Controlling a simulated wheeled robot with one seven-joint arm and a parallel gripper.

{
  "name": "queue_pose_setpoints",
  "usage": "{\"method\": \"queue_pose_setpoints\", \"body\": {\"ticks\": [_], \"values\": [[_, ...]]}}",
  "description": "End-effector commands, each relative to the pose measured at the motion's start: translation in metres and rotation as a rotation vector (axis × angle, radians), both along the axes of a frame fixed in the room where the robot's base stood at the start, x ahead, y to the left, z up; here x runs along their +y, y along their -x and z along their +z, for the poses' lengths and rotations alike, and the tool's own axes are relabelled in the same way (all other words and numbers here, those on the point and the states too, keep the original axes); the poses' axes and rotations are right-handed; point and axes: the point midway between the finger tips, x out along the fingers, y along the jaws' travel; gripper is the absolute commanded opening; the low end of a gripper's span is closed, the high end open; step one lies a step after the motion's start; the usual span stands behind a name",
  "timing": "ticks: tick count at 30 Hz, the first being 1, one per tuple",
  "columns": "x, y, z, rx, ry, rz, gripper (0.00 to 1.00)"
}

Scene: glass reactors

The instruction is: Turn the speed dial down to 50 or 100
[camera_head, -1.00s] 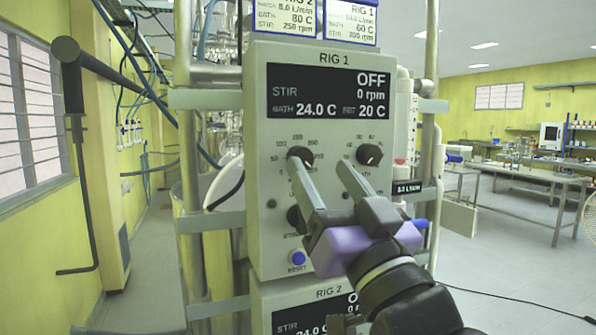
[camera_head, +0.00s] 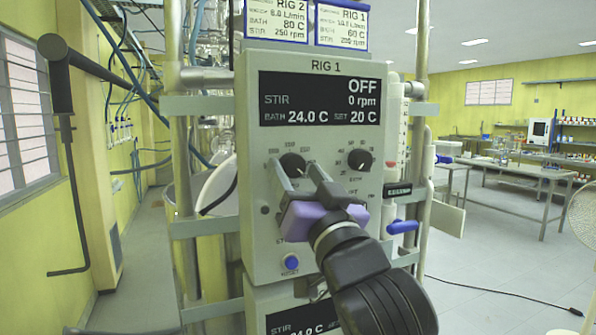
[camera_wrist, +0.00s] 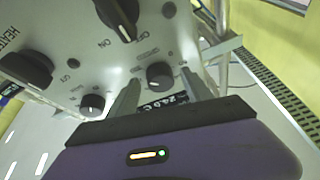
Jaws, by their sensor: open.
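The speed dial (camera_head: 292,163) is a round black knob with a white mark, at the left of the two upper dials on the grey RIG 1 panel (camera_head: 258,215). It also shows in the wrist view (camera_wrist: 160,76). My gripper (camera_head: 294,171) is open, with one finger on each side of this dial as seen in both views. I cannot tell whether the fingers touch it. The panel display (camera_head: 318,98) reads STIR OFF, 0 rpm, BATH 24.0 C, SET 20 C. The dial's exact setting is too small to read.
A second dial (camera_head: 360,160) sits just right of the speed dial. Two larger black knobs, one (camera_wrist: 25,70) marked HEATER, show in the wrist view. A blue reset button (camera_head: 291,262) and a blue valve handle (camera_head: 403,227) are nearby. Metal posts (camera_head: 416,110) flank the panel.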

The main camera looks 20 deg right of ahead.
Motion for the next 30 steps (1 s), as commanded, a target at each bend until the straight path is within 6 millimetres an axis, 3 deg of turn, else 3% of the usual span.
{"method": "queue_pose_setpoints", "body": {"ticks": [5, 15, 30], "values": [[0.0000, -0.0001, -0.0003, 0.000, 0.000, 0.000, 0.58], [0.0000, 0.0000, -0.0005, 0.000, 0.000, 0.000, 0.00], [-0.0030, 0.0000, -0.0004, 0.000, 0.145, -0.001, 0.00]]}}
